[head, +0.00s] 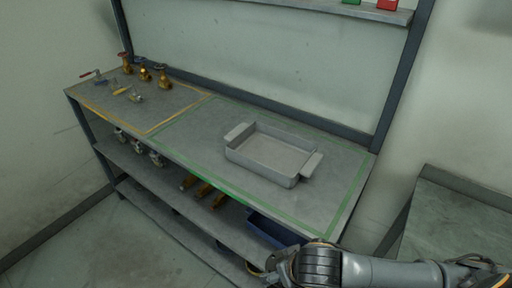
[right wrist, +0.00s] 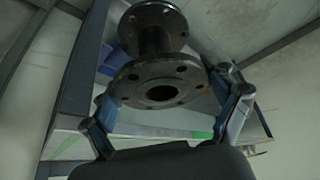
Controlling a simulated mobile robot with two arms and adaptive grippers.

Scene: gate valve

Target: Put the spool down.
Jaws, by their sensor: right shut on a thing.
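A dark metal spool (right wrist: 155,40) with a round bolted flange at each end shows in the right wrist view. My right gripper (right wrist: 170,97) is shut on it, one finger on each side of the nearer flange. In the head view my right arm comes in from the lower right, and its wrist end is at the front edge of the bench (head: 205,130). I cannot make out the spool there. A grey tray (head: 270,157) with two handles sits empty on the bench, inside a green taped outline. My left gripper is not in view.
Several brass valves (head: 145,74) and small fittings stand in a yellow outline at the bench's far left. Lower shelves hold more valves and a blue bin (head: 270,231). Bare bench top lies around the tray. Another grey surface (head: 455,225) is at right.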

